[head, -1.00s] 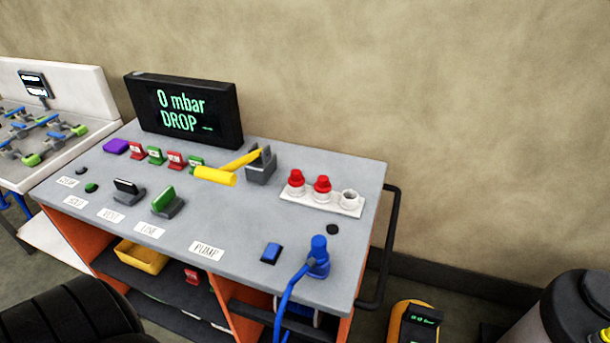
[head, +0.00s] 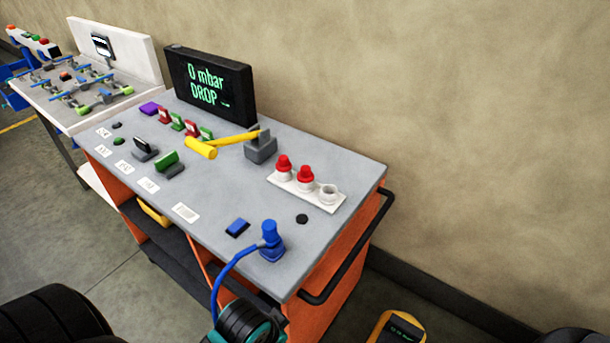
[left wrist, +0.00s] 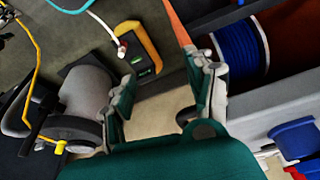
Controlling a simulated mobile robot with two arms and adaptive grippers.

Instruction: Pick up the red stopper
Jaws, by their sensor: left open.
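Two red stoppers stand upright in a white three-seat holder (head: 318,201) at the right of the grey bench top: a left one (head: 284,163) and a right one (head: 306,175). The holder's third seat is an empty white ring. My left gripper's green fingers (left wrist: 165,82) are open and empty in the left wrist view, with the floor behind them. No stopper shows in that view. A dark and teal part of my arm (head: 246,322) shows at the bottom of the head view, in front of the bench. My right gripper is not seen.
A blue plug (head: 271,240) with a blue hose stands at the bench's front right. A yellow-handled lever (head: 225,144) and a display (head: 210,85) stand further left. A black rail (head: 345,255) runs along the right side. A yellow-framed meter (left wrist: 138,55) is on the floor.

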